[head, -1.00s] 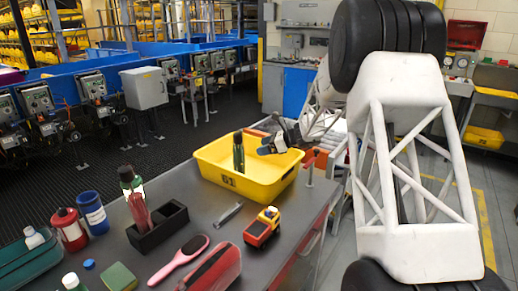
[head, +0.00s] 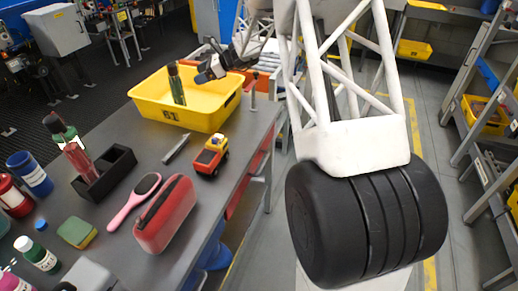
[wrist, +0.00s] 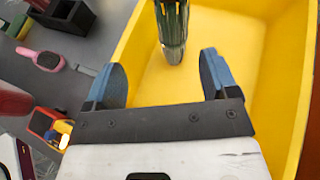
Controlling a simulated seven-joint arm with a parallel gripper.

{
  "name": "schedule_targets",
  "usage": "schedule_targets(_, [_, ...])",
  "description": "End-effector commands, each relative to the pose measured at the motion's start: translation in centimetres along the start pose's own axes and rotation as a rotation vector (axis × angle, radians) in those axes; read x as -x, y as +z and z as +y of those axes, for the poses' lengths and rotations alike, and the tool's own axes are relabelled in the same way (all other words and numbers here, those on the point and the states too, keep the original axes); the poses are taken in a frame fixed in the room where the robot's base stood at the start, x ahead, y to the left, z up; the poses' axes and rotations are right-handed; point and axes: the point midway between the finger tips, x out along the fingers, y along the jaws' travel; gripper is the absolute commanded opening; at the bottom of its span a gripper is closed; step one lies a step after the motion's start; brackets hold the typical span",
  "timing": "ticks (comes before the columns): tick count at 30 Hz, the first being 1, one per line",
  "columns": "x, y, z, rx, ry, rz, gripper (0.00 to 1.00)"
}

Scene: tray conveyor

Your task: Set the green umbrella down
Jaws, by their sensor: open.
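The green umbrella (head: 177,88) stands nearly upright inside the yellow tray (head: 194,113), toward its left part in the head view. My gripper (head: 203,73) is over the tray, just right of the umbrella. In the wrist view the fingers of my gripper (wrist: 160,80) are spread apart with nothing between them. The umbrella (wrist: 172,28) shows beyond the fingertips, apart from them, its lower end at the yellow tray floor (wrist: 203,28). Its top is cut off in that view.
A black two-compartment holder (head: 108,177) with a reddish item (head: 78,160) stands left of the tray. The tray has free floor around the umbrella.

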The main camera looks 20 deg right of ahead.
Motion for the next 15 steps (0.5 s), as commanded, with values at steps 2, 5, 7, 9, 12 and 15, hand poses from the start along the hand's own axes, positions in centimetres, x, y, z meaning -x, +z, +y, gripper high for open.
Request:
schedule_targets(2, [0.4, 0.9, 1.4, 0.037, 0.013, 0.022, 0.8])
schedule_targets(5, [0.9, 2.0, 3.5, 0.1, 0.034, 0.059, 0.8])
schedule_targets(7, [1.4, 2.9, 5.4, 0.153, 0.054, 0.09, 0.8])
schedule_targets(9, [2.0, 3.7, 7.4, 0.212, 0.076, 0.123, 0.8])
schedule_targets(12, [2.9, 4.8, 10.3, 0.298, 0.108, 0.171, 0.8])
schedule_targets(15, [3.8, 5.7, 13.2, 0.384, 0.141, 0.218, 0.8])
